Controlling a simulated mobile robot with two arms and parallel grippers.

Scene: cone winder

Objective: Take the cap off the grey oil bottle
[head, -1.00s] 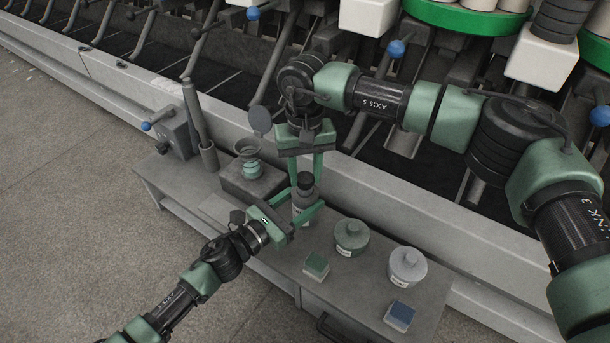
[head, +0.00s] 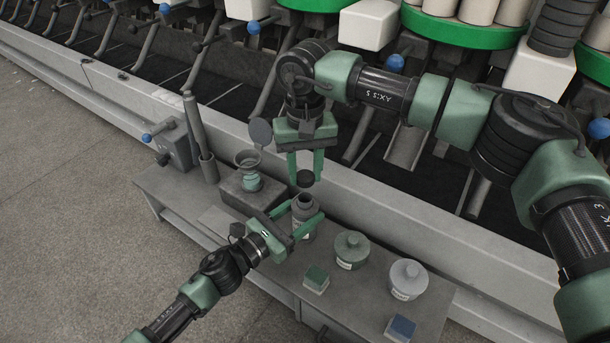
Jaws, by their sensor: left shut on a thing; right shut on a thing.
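The grey oil bottle (head: 303,217) stands upright on the bench with its round mouth open at the top. My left gripper (head: 298,224) is shut around the bottle's body from the left front. My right gripper (head: 305,176) points down above the bottle and is shut on the dark cap (head: 305,179). The cap is clear of the bottle, a little above its mouth.
On the grey bench (head: 345,307) stand a green jar (head: 351,250) and a light grey jar (head: 407,279), right of the bottle. A green block (head: 316,277) and a blue block (head: 400,328) lie in front. A small teal pot with a funnel (head: 250,172) sits left. The winder runs behind.

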